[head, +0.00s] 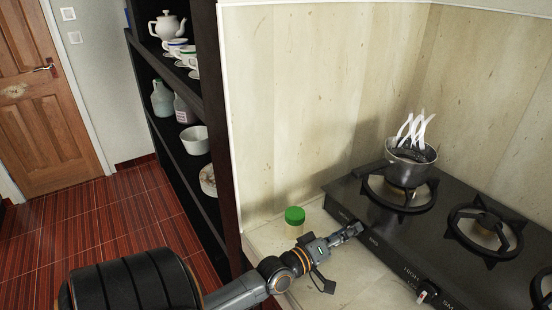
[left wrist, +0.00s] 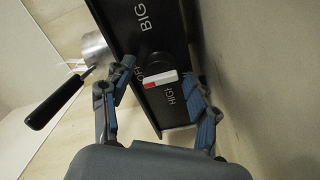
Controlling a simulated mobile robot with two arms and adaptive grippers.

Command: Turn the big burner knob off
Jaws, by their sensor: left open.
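The big burner knob (left wrist: 163,78), with a red and white bar across it, sits on the black stove front near the BIG, OFF and HIGH labels in the left wrist view. Its red end is on the left. My left gripper (left wrist: 162,76) is open, with one finger on each side of the knob; I cannot tell if either touches it. In the head view my left gripper (head: 347,232) is at the stove's front left edge and hides this knob. The stove (head: 395,236) stands on the stone counter. My right gripper is not in view.
A steaming metal pot (head: 410,165) sits on the back left burner; its dark handle (left wrist: 58,100) shows in the left wrist view. A second knob (head: 427,292) is farther right. A green-lidded jar (head: 295,220) stands on the counter beside my arm. A dark shelf (head: 200,150) stands left.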

